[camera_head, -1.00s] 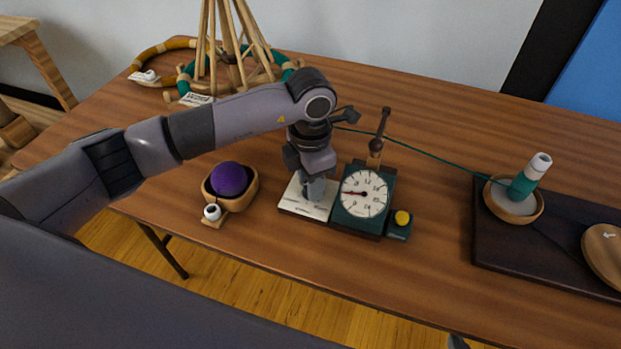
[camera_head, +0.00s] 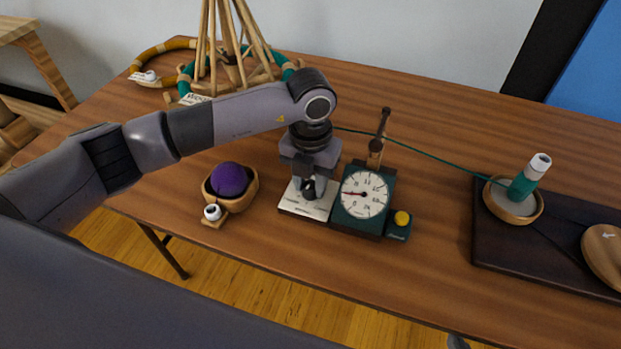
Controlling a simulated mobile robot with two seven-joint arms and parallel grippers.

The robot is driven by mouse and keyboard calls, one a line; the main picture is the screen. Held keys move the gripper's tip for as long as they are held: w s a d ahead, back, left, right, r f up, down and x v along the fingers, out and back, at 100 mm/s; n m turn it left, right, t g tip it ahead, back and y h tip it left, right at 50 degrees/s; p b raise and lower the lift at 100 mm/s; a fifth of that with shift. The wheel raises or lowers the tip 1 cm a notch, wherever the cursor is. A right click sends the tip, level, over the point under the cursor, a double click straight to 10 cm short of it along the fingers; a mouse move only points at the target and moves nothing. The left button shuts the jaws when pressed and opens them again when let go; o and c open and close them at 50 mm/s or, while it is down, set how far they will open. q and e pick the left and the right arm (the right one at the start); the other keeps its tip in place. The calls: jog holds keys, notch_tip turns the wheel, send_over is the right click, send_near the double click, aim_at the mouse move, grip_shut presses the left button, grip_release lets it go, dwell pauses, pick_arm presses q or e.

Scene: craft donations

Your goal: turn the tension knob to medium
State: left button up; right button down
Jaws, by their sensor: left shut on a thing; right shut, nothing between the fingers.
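A green tension device with a white round dial (camera_head: 363,194) stands on the table, its red needle pointing left. Beside it on the left is a cream plate (camera_head: 299,206) with small markings too blurred to read. A small black knob (camera_head: 308,193) stands on this plate. My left gripper (camera_head: 308,185) reaches down from above and is shut on the knob. The fingers partly cover the knob, so I cannot tell which marking it points to. Only a small grey tip of my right gripper (camera_head: 458,342) shows at the bottom edge, well away from the device.
A yellow button (camera_head: 402,218) is right of the dial. A green thread (camera_head: 440,157) runs from the post to a spool (camera_head: 530,177) in a bowl on a dark board (camera_head: 490,240). A wooden bowl with a purple ball (camera_head: 229,180) is left. Bamboo sticks (camera_head: 230,50) stand behind.

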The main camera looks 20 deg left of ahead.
aim_at(311, 184)
pick_arm(q)
jog(key=shift+r+n, duration=0.1)
jog(key=shift+n, duration=1.4)
jog(key=shift+w, duration=0.1)
jog(key=o, duration=1)
jog(key=shift+o, duration=0.2)
jog(key=shift+r, duration=3.55)
